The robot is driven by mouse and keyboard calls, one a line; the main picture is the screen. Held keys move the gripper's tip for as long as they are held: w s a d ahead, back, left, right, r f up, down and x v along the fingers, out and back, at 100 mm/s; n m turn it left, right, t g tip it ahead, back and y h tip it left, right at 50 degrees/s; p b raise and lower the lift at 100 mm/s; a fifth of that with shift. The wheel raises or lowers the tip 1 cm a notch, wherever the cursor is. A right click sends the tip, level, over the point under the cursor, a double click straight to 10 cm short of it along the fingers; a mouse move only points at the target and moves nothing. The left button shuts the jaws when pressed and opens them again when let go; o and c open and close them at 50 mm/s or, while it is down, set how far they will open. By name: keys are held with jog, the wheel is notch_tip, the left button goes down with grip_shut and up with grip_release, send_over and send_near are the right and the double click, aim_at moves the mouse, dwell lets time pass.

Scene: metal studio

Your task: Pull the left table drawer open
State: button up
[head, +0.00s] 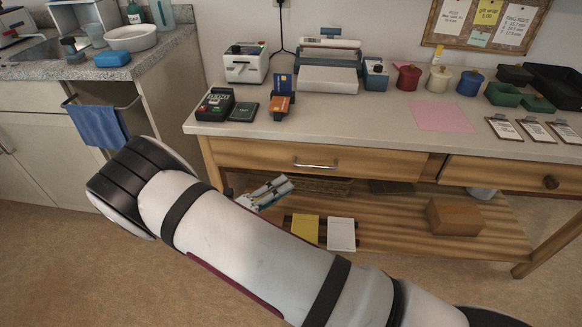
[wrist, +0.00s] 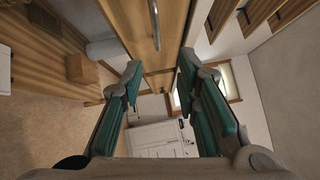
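The left table drawer (head: 275,158) is a wooden front under the tabletop with a metal bar handle (head: 316,164); it looks shut. In the wrist view, which is turned on its side, a wooden drawer front (wrist: 172,30) with a bar handle (wrist: 155,24) shows at the top, beyond the fingertips. My gripper (head: 270,192) is in front of and below the drawer's left part, left of the handle, partly hidden by my arm. In the wrist view my gripper (wrist: 160,72) has its two teal-padded fingers apart with nothing between them.
The right drawer (head: 515,175) has a round knob. The lower shelf (head: 390,235) holds a brown box (head: 455,216), a yellow pad (head: 305,228) and a white pad (head: 341,234). The tabletop (head: 380,115) carries several office items. A sink counter (head: 150,62) stands at the left.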

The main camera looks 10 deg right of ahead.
aim_at(314, 167)
jog(key=shift+n+t, duration=0.3)
jog(key=shift+n, duration=0.3)
jog(key=x, duration=0.8)
jog(key=b+x, duration=0.1)
jog(key=x, duration=0.3)
jog(key=shift+w+f, duration=0.3)
jog(key=shift+w, duration=0.15)
jog(key=shift+c, duration=0.3)
grip_shut()
